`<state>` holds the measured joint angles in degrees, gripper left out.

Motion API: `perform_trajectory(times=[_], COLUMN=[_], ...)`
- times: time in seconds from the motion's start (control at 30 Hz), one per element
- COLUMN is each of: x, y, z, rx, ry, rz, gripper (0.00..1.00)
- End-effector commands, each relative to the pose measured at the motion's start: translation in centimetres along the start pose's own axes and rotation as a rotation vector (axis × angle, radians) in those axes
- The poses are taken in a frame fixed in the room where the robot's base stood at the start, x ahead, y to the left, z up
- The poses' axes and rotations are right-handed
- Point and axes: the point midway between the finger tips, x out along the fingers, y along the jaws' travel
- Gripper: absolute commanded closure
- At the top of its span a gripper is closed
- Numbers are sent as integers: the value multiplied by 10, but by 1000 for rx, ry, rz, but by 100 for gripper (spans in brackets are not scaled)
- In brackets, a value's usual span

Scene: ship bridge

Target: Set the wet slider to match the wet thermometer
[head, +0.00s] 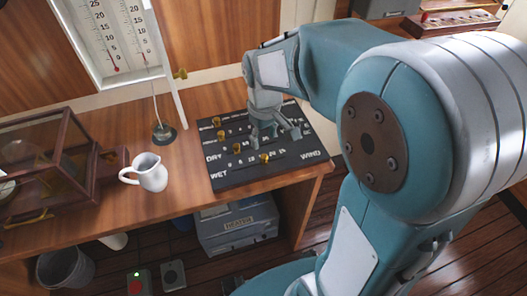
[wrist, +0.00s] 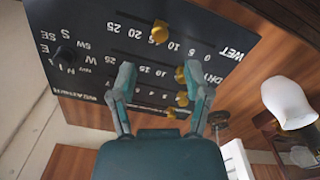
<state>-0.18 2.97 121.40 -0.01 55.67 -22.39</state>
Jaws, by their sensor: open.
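A dark slider board (head: 232,182) lies on the wooden desk, with rows lettered DRY and WET. The wet slider's brass knob (head: 264,157) is in the row nearest the desk's front edge; in the wrist view this knob (wrist: 159,32) sits between the 10 and 20 marks. My gripper (head: 275,136) is open and empty over the middle of the board. In the wrist view its fingers (wrist: 160,80) straddle the middle rows, apart from the wet knob. The wet thermometer (head: 146,58), with a wick running down to a small cup (head: 163,132), hangs on the wall; its reading is too small to tell.
The dry thermometer (head: 115,65) hangs left of the wet one. Other brass knobs, including the dry slider (wrist: 181,74), are close to my fingers. A white jug (head: 150,172) and a glass-sided wooden case (head: 50,165) stand left of the board. Desk between jug and board is clear.

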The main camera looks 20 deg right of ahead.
Motion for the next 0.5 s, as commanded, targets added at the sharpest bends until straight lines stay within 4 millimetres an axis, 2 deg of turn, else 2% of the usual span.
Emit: perform_trajectory(times=[0.1,0.3,0.5], x=[24,55,67], y=[0,0,0], z=[1,1,0], rx=[0,1,1], ry=[-5,-3,0], rz=[-2,-1,0], gripper=[37,37,37])
